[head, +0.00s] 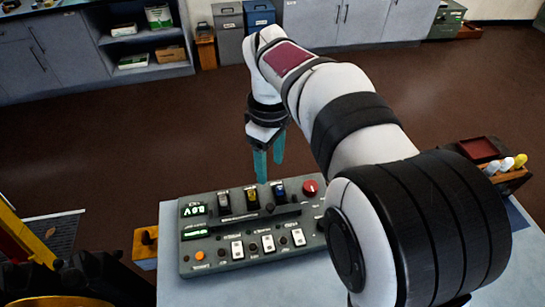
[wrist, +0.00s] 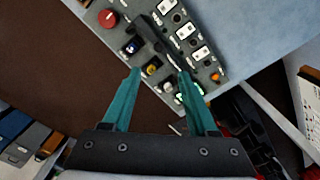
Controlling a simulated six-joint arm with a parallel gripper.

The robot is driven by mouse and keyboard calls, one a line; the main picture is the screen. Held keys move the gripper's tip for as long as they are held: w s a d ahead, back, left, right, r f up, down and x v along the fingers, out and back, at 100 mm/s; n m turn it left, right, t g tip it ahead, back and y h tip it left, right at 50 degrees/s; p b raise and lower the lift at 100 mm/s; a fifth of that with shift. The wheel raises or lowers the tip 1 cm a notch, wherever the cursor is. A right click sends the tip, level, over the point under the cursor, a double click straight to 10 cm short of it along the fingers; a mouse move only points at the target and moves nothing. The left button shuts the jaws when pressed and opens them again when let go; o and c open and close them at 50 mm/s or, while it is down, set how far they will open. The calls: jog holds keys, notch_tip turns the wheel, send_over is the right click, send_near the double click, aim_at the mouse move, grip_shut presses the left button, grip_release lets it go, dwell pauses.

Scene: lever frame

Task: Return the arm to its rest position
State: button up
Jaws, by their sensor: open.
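My gripper (head: 269,166) hangs above the far edge of a grey control panel in the head view, its two teal fingers pointing down. In the wrist view my gripper (wrist: 162,80) has its fingers apart with nothing between them. The control panel (head: 225,258) lies on a pale table (head: 300,290) and carries levers, white rocker switches, a red knob (head: 310,187) and green displays. The panel also shows in the wrist view (wrist: 188,52), beyond the fingertips. The fingers look apart from the panel. My arm reaches in from the right and covers part of the table.
A wooden block with a black knob (head: 147,242) sits left of the panel. A rack with white and yellow pegs (head: 508,166) and a dark red tray (head: 478,149) stand at the right. Yellow machinery (head: 28,250) is at the lower left. Brown floor lies behind the table.

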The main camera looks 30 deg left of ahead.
dwell(0.4)
jog(key=s+d+r+m+y, duration=0.1)
jog(key=s+d+m, duration=0.2)
jog(key=d+m, duration=0.6)
jog(key=s+d+r+m, duration=0.25)
jog(key=d+m, duration=0.25)
jog(key=d, duration=0.8)
jog(key=s+d+f+m, duration=0.2)
jog(key=s+d+m, duration=0.1)
jog(key=s+m, duration=0.1)
jog(key=s+d+f+m, duration=0.3)
jog(key=s+m, duration=0.2)
jog(key=s, duration=0.2)
jog(key=shift+d+f+m+y, duration=0.25)
jog(key=shift+m+y, duration=0.05)
jog(key=shift+y, duration=0.1)
